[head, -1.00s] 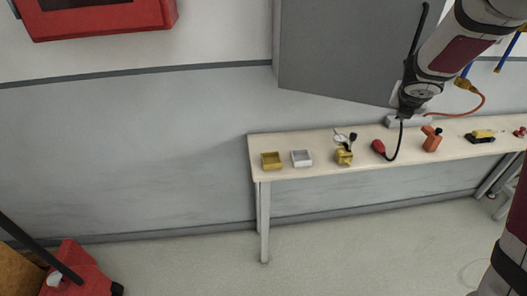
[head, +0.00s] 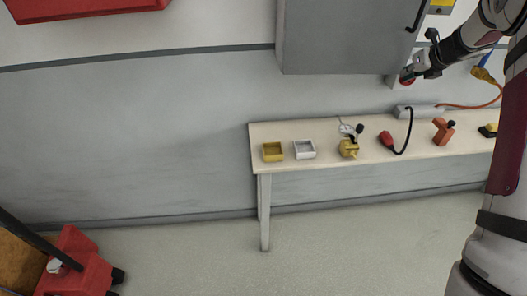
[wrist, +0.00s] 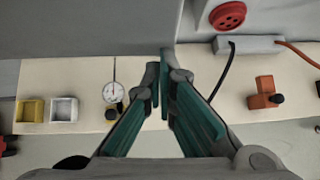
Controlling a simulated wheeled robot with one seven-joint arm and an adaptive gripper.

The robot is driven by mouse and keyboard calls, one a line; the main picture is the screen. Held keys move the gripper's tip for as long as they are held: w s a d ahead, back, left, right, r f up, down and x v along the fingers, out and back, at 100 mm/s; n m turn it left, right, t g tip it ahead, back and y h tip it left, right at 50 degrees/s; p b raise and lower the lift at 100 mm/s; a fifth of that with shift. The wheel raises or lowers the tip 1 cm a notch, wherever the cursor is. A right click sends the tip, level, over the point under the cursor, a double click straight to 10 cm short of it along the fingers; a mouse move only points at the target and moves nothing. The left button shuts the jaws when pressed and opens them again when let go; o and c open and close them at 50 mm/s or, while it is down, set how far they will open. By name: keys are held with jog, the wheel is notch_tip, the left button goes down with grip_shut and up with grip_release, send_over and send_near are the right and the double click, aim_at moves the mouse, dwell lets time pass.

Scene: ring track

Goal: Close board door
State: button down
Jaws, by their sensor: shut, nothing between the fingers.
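The grey board door (head: 340,38) fills the upper middle of the head view, hung on the wall above the table. Its lower edge is near level and its face looks about parallel to the wall. I cannot tell if it is fully closed. A black handle (head: 418,15) sits near its right edge. My gripper (head: 412,74) is just right of the door's lower right corner. In the wrist view my gripper (wrist: 160,78) has its fingers together and empty, close to the grey panel's lower edge (wrist: 110,52). Whether they touch is unclear.
A red round fitting (wrist: 228,16) is right of the fingers. Below, the table (head: 285,131) holds a yellow tray (head: 273,152), a white tray (head: 305,150), a power strip (head: 415,112) and an orange tool (head: 443,131). A red box (head: 80,8) hangs at left.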

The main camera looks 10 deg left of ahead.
jog(key=w+n+b, duration=0.1)
jog(key=w+b, duration=0.1)
jog(key=w, duration=0.1)
jog(key=shift+r+y, duration=0.15)
jog(key=shift+y, duration=0.25)
